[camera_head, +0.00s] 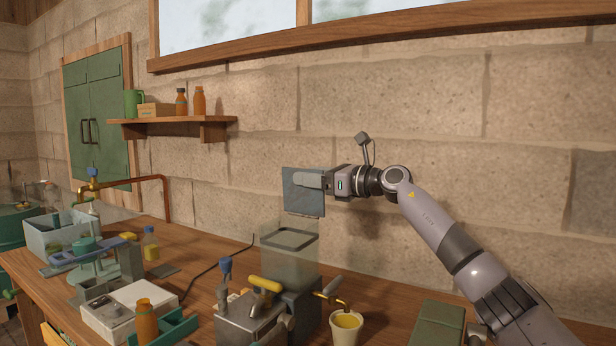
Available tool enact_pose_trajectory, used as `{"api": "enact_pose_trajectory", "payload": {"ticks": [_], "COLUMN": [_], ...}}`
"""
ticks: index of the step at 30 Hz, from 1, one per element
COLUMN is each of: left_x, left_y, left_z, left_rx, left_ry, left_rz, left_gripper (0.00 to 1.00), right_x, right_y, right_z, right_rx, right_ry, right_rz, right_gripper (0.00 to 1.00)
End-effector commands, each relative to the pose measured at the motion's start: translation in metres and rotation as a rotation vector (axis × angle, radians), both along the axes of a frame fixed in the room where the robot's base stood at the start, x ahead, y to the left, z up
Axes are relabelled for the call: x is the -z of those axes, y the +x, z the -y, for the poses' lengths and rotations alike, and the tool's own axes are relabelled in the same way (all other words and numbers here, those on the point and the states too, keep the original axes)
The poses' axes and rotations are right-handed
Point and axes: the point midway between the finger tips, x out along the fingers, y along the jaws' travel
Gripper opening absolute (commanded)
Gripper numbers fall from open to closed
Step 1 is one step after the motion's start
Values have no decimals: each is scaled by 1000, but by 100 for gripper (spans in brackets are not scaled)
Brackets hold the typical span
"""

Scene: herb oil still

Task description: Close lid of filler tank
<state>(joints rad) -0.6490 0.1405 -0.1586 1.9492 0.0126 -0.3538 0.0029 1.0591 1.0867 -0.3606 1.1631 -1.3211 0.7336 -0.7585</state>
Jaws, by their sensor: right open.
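The filler tank (290,262) is a clear, square box with a dark rim, standing on the machine at the front middle of the bench. Its lid (303,205) is a flat grey-blue plate, raised nearly upright above the tank's back, so the tank's top is uncovered. My right gripper (309,180) comes in from the right at the lid's upper part, and a light finger overlaps the lid's face. The gripper is open; whether it touches the lid I cannot tell. My left gripper is out of view.
A yellow-handled valve (265,285) and a blue-knobbed fitting (226,268) stand before the tank. A brass spout (331,299) hangs over a white cup (346,326). A green block (437,324) lies to the right. The stone wall is close behind.

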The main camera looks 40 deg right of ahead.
Motion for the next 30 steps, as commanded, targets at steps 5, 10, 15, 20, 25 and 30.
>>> {"api": "enact_pose_trajectory", "payload": {"ticks": [5, 10, 15, 20, 25, 30], "left_x": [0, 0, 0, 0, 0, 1], "left_y": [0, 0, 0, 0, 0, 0], "left_z": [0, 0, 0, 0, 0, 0], "left_rx": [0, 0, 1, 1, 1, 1], "left_ry": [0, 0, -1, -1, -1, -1], "left_rz": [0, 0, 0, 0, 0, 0], "left_gripper": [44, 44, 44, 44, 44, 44], "right_x": [0, 0, 0, 0, 0, 0], "right_y": [0, 0, 0, 0, -1, -1], "right_z": [0, 0, 0, -1, -1, -3], "right_rx": [0, 0, -1, -1, -1, -2], "right_ry": [0, 0, -3, -7, -14, -30], "right_rz": [1, 0, 1, 2, 3, 8], "right_gripper": [26, 0, 0, 0, 0, 0]}}
